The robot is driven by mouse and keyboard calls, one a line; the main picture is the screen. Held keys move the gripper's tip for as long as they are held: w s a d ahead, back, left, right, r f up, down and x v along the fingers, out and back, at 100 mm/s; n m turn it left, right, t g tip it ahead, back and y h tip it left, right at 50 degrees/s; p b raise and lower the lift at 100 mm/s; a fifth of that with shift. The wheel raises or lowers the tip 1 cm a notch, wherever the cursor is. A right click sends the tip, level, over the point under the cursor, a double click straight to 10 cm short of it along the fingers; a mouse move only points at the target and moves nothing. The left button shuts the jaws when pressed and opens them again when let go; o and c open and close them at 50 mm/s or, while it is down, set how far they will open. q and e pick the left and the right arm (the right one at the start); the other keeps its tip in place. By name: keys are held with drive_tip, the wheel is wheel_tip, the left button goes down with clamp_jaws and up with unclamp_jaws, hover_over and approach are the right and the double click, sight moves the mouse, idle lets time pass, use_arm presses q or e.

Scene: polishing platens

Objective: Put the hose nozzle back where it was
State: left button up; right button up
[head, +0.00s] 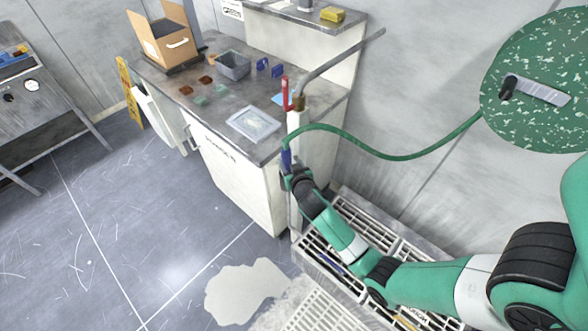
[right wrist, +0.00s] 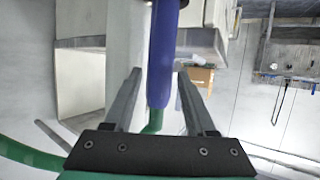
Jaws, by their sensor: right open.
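The hose nozzle (head: 286,159) is blue and upright beside a pale post (head: 294,126) at the counter's front right corner. A green hose (head: 390,156) runs from it to the right. My right gripper (head: 289,173) is at the nozzle in the head view, its fingers hard to make out there. In the right wrist view the open fingers of my right gripper (right wrist: 159,76) stand on either side of the blue nozzle (right wrist: 162,50), with visible gaps. I cannot tell whether a holder supports the nozzle. My left gripper is not in view.
The counter (head: 225,105) holds a grey bin (head: 234,65), a clear tray (head: 253,124) and a cardboard box (head: 165,38). A red-handled lever (head: 285,93) and a grey pipe (head: 335,59) are above the post. A white slatted rack (head: 345,262) lies below my right arm. Open floor is at left.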

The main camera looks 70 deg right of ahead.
drive_tip(key=p+v, duration=0.2)
drive_tip(key=v, duration=0.8)
drive_tip(key=shift+s+a, duration=0.2)
drive_tip(key=shift+a, duration=0.05)
drive_tip(key=shift+r, duration=0.15)
drive_tip(key=w+a+r+n+t+y, duration=0.1)
drive_tip(key=w+a+r+t, duration=0.2)
drive_tip(key=w+r, duration=0.5)
drive_tip(key=w+a+r+n+t, duration=0.1)
drive_tip(key=w+a+r+t, duration=0.25)
drive_tip(key=r, duration=0.85)
drive_tip(key=w+a+r+n+t+y, duration=0.1)
drive_tip(key=a+r+t+y, duration=0.2)
drive_tip(key=r, duration=0.6)
drive_tip(key=w+a+r+n+t, duration=0.1)
drive_tip(key=a+r+n+t, duration=0.1)
drive_tip(key=a+r, duration=0.45)
drive_tip(key=s+a+r+n+t+y, duration=0.2)
drive_tip(key=s+a+r, duration=0.1)
drive_tip(key=r, duration=0.4)
drive_tip(key=s+a+r+n+t+y, duration=0.2)
drive_tip(key=s+a+r+t+y, duration=0.1)
drive_tip(key=r, duration=0.4)
drive_tip(key=s+a+r+n+t+y, duration=0.1)
drive_tip(key=s+a+r+t+y, duration=0.1)
drive_tip(key=r, duration=0.6)
drive_tip(key=shift+s+a+n+y, duration=0.4)
drive_tip(key=shift+s+a+y, duration=0.3)
drive_tip(key=shift+s, duration=0.25)
